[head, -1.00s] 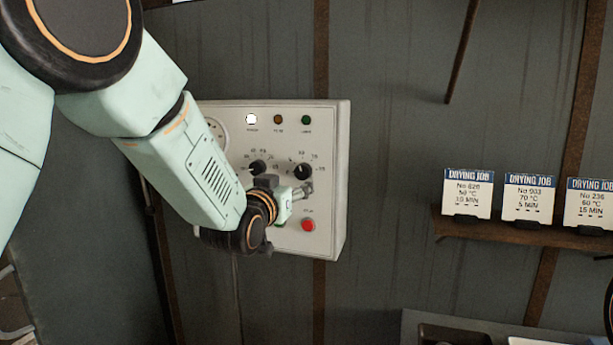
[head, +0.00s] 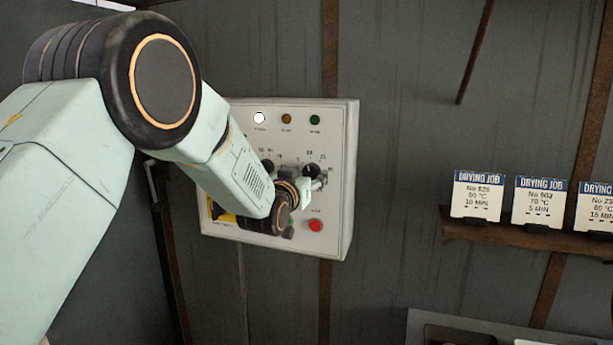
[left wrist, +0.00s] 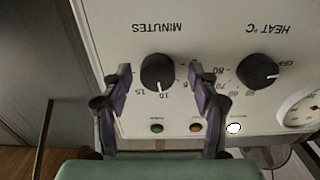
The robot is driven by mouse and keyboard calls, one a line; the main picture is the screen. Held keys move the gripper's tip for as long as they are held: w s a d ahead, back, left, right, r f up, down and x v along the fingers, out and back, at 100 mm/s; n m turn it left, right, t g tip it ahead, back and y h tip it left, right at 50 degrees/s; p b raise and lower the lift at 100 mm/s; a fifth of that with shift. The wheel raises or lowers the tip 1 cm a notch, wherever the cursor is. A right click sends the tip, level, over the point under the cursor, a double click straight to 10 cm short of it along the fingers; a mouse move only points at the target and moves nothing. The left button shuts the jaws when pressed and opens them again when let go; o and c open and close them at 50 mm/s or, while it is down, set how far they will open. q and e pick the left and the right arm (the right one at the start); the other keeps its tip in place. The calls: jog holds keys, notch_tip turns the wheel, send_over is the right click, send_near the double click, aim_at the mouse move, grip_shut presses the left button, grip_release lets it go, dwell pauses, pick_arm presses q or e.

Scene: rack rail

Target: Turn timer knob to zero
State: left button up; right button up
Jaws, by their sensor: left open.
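The timer knob (left wrist: 158,72) is black, under the word MINUTES on the white control panel (left wrist: 110,30), which appears upside down in the left wrist view. Its white pointer mark is close to the 10. My left gripper (left wrist: 162,78) is open, with one finger on either side of the knob and gaps between; I cannot tell its exact depth from the panel. In the head view, my left gripper (head: 319,184) is just below the timer knob (head: 311,170), partly covering its lower edge. My right gripper is not in view.
The HEAT knob (left wrist: 258,71) is beside the timer knob. The white lamp (head: 259,118) is bright; amber and green lamps look dim. A red button (head: 316,225) is below the gripper. Drying job cards (head: 539,200) stand on a shelf (head: 490,231) at right.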

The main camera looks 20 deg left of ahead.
pick_arm(q)
jog(key=shift+s+d+r, duration=0.1)
jog(key=shift+s+d, duration=0.05)
jog(key=shift+d, duration=0.05)
jog(key=c, duration=0.4)
jog(key=shift+a, duration=0.15)
jog(key=c, duration=0.5)
jog(key=shift+c, duration=1.3)
